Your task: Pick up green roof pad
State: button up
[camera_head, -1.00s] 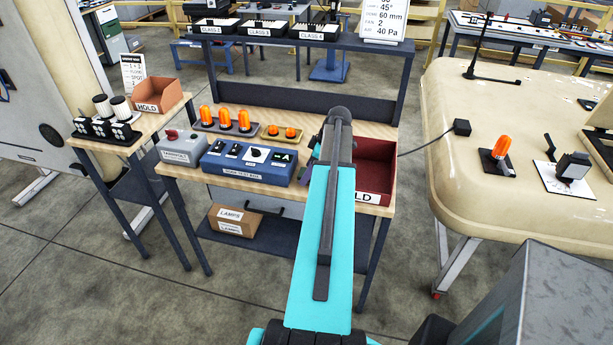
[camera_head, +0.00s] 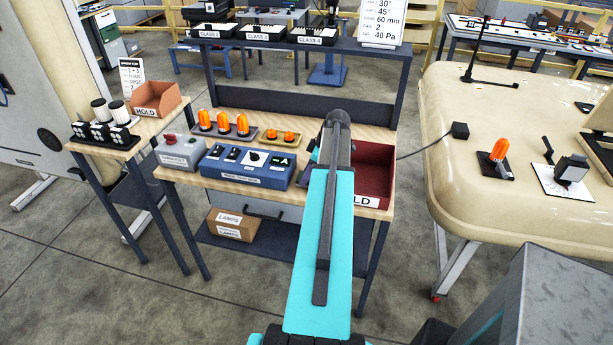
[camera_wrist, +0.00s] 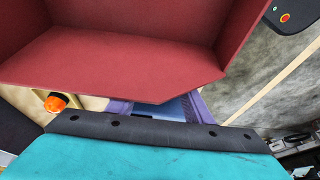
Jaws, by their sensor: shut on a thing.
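In the head view my teal arm reaches over the workbench and hides most of my gripper. In the wrist view parts of its purple fingers (camera_wrist: 160,107) show between the dark strip of my wrist and the red bin. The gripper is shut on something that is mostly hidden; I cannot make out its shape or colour. No green roof pad can be clearly picked out in either view. The red bin (camera_head: 388,160) stands at the bench's right end, partly behind my arm. Its red wall (camera_wrist: 120,65) fills the upper wrist view, close to the gripper.
On the bench (camera_head: 180,178) stand a blue control box (camera_head: 245,170), a grey box (camera_head: 180,152) and trays of orange lamps (camera_head: 222,124). An orange-brown bin (camera_head: 158,98) is on the left side table. A cream roof panel (camera_head: 500,115) with fittings stands to the right.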

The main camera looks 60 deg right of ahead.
notch_tip(320, 180, up, 10)
jog(key=b, duration=0.3)
dwell(0.5)
dwell(0.4)
